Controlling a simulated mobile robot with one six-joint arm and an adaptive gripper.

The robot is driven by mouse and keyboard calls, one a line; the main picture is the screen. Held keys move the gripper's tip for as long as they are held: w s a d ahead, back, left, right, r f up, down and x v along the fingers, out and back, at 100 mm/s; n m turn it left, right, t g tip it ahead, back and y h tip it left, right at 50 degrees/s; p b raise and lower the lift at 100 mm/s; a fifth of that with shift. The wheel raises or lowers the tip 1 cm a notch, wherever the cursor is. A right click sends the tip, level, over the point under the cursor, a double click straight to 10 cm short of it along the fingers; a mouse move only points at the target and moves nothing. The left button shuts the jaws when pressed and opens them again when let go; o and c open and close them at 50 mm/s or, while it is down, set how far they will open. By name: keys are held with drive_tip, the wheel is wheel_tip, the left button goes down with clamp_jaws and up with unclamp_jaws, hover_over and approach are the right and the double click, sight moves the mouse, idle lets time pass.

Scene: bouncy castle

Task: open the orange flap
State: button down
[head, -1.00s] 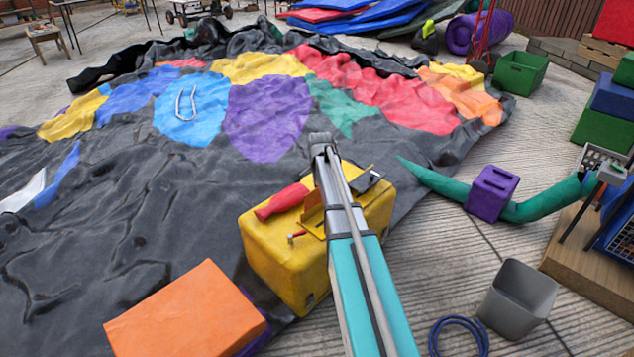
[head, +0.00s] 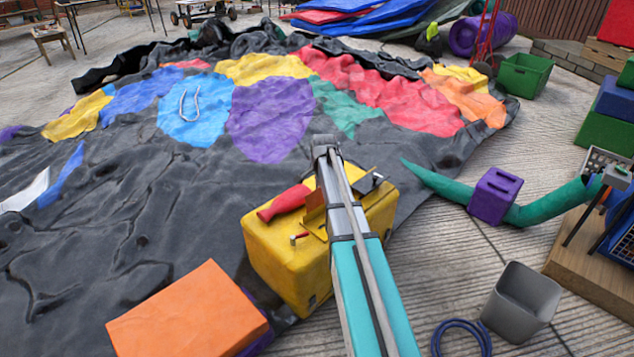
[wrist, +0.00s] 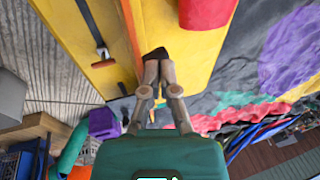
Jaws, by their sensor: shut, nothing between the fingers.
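A yellow box (head: 270,262) stands on the edge of the grey sheet, and it fills much of the wrist view (wrist: 175,48). The orange flap (head: 314,217) stands up from the box's top beside my arm. In the wrist view the flap (wrist: 131,28) is a thin strip seen nearly edge-on. My gripper (wrist: 155,56) is shut and empty, its dark fingertips close to the flap's near end. I cannot tell whether they touch it. In the head view my arm hides the gripper and part of the flap.
A red cylinder (head: 284,203) and a small red-handled lever (head: 299,238) are on the box. An orange block (head: 188,312) lies at front left. A grey bin (head: 523,300), blue hose (head: 462,337) and purple block (head: 493,196) lie to the right. Bare concrete lies between.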

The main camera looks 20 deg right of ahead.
drive_tip(key=shift+s+d, duration=0.1)
drive_tip(key=shift+s, duration=0.2)
drive_tip(key=shift+r, duration=0.2)
drive_tip(key=w+p+v, duration=0.1)
drive_tip(key=p+v, duration=1.2)
drive_tip(key=shift+s+r+p, duration=0.15)
drive_tip(key=shift+r+p, duration=0.15)
drive_tip(key=shift+r, duration=0.1)
idle(0.5)
drive_tip(key=shift+a, duration=0.2)
idle(0.4)
drive_tip(key=s+a+n+g, duration=0.3)
drive_tip(key=s+a+n, duration=1.1)
drive_tip(key=s+a, duration=0.9)
wheel_tip(320, 180, up, 27)
drive_tip(key=d+p, duration=0.1)
drive_tip(key=p, duration=2.6)
drive_tip(key=shift+s+y+p, duration=0.25)
drive_tip(key=shift+y+p, duration=0.15)
